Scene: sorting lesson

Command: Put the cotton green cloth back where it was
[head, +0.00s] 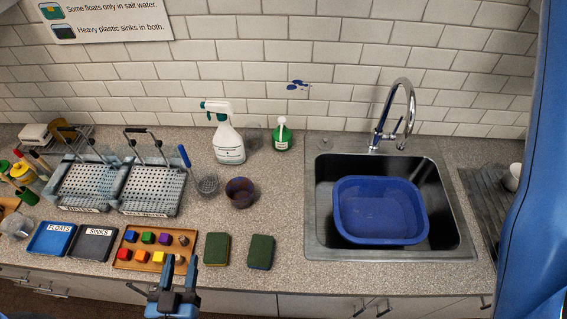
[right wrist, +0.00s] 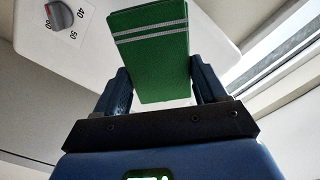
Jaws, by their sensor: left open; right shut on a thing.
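The green cloth (right wrist: 150,50), with two pale stripes near its top, is in the right wrist view. My right gripper (right wrist: 163,88) is shut on it, one finger at each side, and the cloth stands out past the fingertips. Neither the cloth nor the right gripper shows in the head view. My left gripper (head: 180,272) is open and empty at the counter's front edge, just in front of the tray of coloured blocks (head: 122,264).
A white box with a numbered dial (right wrist: 60,15) is behind the cloth. On the counter are two green and dark pads (head: 217,249), wire racks (head: 152,192), a spray bottle (head: 229,148) and a sink (head: 315,240) holding a blue basin (head: 380,240). Counter between pads and sink is clear.

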